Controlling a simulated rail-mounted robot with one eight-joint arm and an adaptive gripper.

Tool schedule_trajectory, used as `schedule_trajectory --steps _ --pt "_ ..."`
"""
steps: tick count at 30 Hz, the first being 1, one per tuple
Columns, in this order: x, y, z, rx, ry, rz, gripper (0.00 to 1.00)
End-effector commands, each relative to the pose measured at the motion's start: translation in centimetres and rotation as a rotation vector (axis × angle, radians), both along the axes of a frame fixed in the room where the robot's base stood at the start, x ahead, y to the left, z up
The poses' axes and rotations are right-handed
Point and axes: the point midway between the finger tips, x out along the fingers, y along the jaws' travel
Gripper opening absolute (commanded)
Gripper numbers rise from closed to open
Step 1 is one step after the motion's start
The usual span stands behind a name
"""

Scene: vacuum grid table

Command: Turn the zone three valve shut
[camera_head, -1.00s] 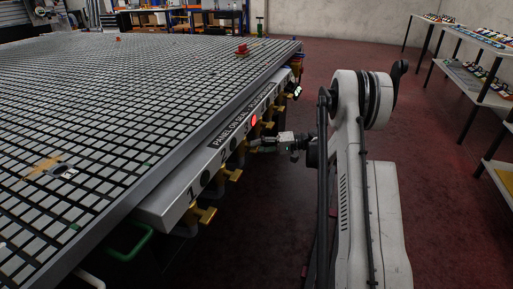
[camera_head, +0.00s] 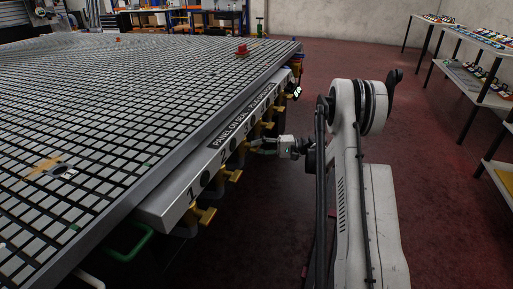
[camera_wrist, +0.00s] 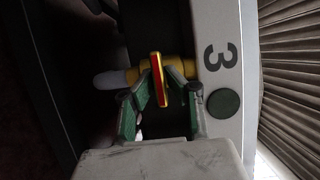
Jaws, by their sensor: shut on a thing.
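The handle lies crosswise to the valve body and white pipe stub. My gripper (camera_wrist: 160,77) has its green-padded fingers on both sides of the handle, shut on it. In the head view my gripper (camera_head: 259,145) reaches the table's side panel at the third valve; the handle is too small to make out there. The round lamp (camera_wrist: 223,103) beside the "3" is dark green and unlit.
The front panel (camera_head: 178,195) carries numbered positions, with yellow valves of zone one (camera_head: 204,216) and zone two (camera_head: 232,176) nearby. The grid table (camera_head: 120,120) fills the left. Shelves (camera_head: 470,80) stand at right; the red floor between is clear.

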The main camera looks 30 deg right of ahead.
Motion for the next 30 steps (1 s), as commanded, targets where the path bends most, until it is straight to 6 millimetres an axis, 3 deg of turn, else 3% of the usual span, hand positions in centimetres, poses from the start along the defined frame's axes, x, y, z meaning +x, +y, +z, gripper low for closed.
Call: schedule_trajectory --steps 2,3,6,17,30 --pt "0.0 0.0 0.0 0.0 0.0 0.0 0.0" --pt "0.0 0.0 0.0 0.0 0.0 0.0 0.15" --pt "0.0 0.0 0.0 0.0 0.0 0.0 0.29" --pt "-0.2 -0.5 0.0 0.0 -0.001 -0.002 0.29" --pt "-3.8 -7.5 0.0 0.0 -0.001 -0.003 0.29"
